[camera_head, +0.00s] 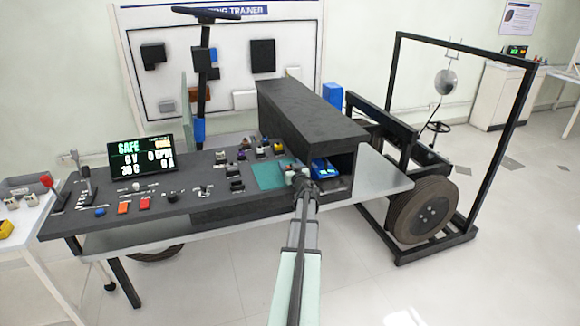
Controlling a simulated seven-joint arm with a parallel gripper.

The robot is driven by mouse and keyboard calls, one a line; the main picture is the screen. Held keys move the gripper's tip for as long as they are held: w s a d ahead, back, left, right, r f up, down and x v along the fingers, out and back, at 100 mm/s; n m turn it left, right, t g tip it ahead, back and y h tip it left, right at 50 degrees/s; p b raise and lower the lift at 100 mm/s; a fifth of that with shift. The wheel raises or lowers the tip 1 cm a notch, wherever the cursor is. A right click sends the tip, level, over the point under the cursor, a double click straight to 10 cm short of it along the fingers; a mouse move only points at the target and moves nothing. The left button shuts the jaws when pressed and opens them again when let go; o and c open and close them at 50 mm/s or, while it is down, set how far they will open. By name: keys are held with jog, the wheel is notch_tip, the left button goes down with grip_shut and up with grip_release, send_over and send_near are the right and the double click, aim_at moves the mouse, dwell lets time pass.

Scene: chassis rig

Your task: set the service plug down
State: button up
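My arm reaches from the bottom of the view to the right part of the dark console. My gripper (297,174) is at its far end, over the right edge of a teal mat (268,174) and in front of the open end of a long dark box. The fingers are too small and too covered by my own wrist to show whether they are open or shut. I cannot make out the service plug. Anything in or under the fingers is hidden.
A blue tray (324,169) sits inside the open end of the dark box (312,112). Small switches and connectors stand left of the mat. A display (141,158) reads SAFE. A wheeled frame (425,208) stands right. The silver shelf (385,184) beside the box is bare.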

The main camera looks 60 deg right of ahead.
jog(key=shift+o, duration=0.5)
jog(key=shift+r, duration=0.1)
jog(key=shift+s+a, duration=0.2)
jog(key=shift+a, duration=0.05)
jog(key=v, duration=1.1)
jog(key=shift+s, duration=0.15)
jog(key=shift+a+r, duration=0.1)
jog(key=shift+a, duration=0.05)
